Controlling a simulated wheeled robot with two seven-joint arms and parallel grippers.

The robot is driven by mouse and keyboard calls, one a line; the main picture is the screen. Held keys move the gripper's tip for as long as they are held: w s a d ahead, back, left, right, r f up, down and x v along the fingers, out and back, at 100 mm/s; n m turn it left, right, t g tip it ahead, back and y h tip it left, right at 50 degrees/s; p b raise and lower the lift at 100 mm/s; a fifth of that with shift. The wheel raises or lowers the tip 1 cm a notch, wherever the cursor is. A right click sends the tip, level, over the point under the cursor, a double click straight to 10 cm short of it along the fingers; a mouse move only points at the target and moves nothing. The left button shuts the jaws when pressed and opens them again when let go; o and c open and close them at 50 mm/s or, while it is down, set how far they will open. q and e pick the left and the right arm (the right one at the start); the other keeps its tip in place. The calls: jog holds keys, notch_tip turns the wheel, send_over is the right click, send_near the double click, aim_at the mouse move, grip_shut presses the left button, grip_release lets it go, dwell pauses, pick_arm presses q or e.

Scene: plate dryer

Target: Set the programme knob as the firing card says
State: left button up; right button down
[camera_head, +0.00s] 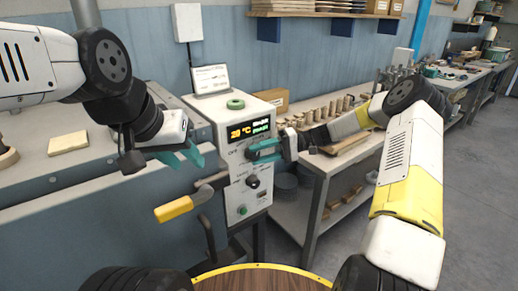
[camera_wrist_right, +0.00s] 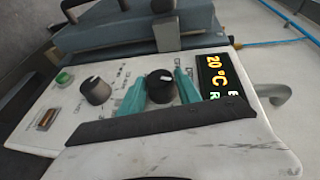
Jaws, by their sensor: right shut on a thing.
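The white control box (camera_head: 232,200) has an orange and green display (camera_head: 250,129) reading 20 °C and two dark knobs. My right gripper (camera_head: 263,150) is at the upper knob, with its teal fingers (camera_wrist_right: 162,88) on either side of it. The lower knob (camera_head: 252,181) is free and also shows in the right wrist view (camera_wrist_right: 96,91). The firing card (camera_head: 210,78) stands on top of the box; its print is too small to read. My left gripper (camera_head: 192,155) is open and empty, left of the box.
A lever with a yellow handle (camera_head: 174,209) sticks out left of the box. A green button (camera_head: 242,210) is low on the panel. A bench (camera_head: 318,165) with several small cylinders stands to the right.

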jog(key=shift+f, duration=0.1)
dwell(0.3)
jog(key=c, duration=0.9)
grip_release()
jog(key=shift+o, duration=0.2)
jog(key=v, duration=0.7)
jog(key=shift+d, duration=0.4)
